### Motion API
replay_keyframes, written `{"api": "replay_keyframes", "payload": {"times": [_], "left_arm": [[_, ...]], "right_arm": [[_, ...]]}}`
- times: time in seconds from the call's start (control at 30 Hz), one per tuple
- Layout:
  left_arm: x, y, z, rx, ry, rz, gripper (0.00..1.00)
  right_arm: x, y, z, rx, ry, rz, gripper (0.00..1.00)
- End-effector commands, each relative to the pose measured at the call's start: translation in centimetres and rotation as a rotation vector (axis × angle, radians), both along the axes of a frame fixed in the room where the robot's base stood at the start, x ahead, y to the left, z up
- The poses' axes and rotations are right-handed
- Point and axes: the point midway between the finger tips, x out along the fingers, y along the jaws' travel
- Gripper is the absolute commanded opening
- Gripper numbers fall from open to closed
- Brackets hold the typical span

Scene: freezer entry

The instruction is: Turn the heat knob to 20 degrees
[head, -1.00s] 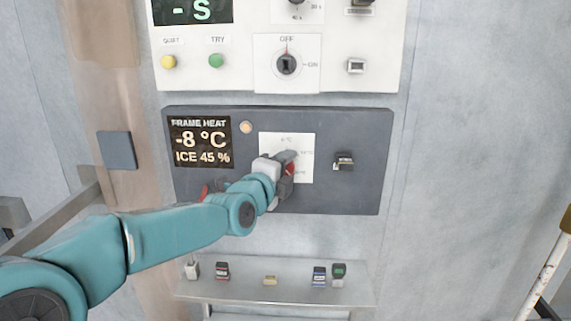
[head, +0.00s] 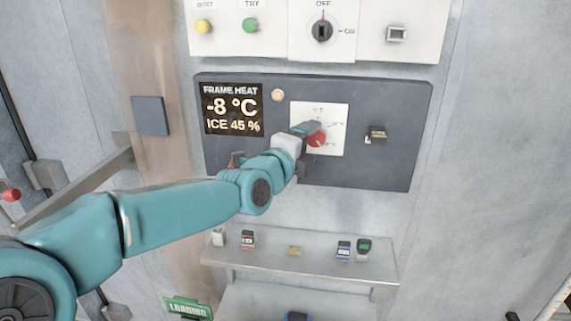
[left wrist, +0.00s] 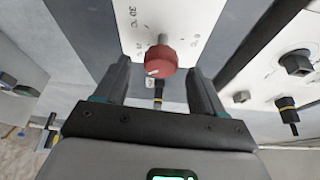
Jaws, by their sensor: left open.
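The red heat knob (head: 317,138) sits on a white dial plate (head: 333,112) on the dark frame heat panel (head: 375,160). The panel's display (head: 233,108) reads -8 °C and ICE 45 %. My left gripper (head: 306,132) is at the knob's left side in the head view and partly covers the dial. In the left wrist view the knob (left wrist: 161,62) shows between the two open fingers, beyond their tips or level with them; I cannot tell if they touch it. A pale mark shows on the knob's face. My right gripper is not in view.
A white panel with a black OFF/ON switch (head: 322,30) and a green TRY button (head: 250,25) is above. A shelf (head: 310,265) with several small items is below.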

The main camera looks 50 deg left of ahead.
Motion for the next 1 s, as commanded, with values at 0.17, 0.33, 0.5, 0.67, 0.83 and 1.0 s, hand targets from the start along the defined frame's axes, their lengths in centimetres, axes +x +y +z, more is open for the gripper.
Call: {"api": "replay_keyframes", "payload": {"times": [0.17, 0.33, 0.5, 0.67, 0.83, 1.0], "left_arm": [[-4.9, -1.6, 0.2, 0.002, -0.005, 0.001, 0.70], [-8.7, -2.8, 0.4, 0.002, -0.005, 0.001, 0.70], [-10.8, -3.5, 0.4, 0.001, -0.002, 0.000, 0.70], [-11.5, -3.8, 0.4, -0.001, 0.000, 0.000, 0.70], [-11.6, -3.8, 0.4, -0.001, 0.001, -0.001, 0.70], [-11.5, -3.8, 0.4, -0.001, 0.001, 0.000, 0.70]], "right_arm": [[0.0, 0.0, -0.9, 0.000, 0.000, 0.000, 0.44], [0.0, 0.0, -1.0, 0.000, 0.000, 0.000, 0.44], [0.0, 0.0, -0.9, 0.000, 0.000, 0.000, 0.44], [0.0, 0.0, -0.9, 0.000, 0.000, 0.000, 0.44], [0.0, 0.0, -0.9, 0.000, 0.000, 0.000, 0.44], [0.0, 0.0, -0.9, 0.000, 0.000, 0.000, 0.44]]}}
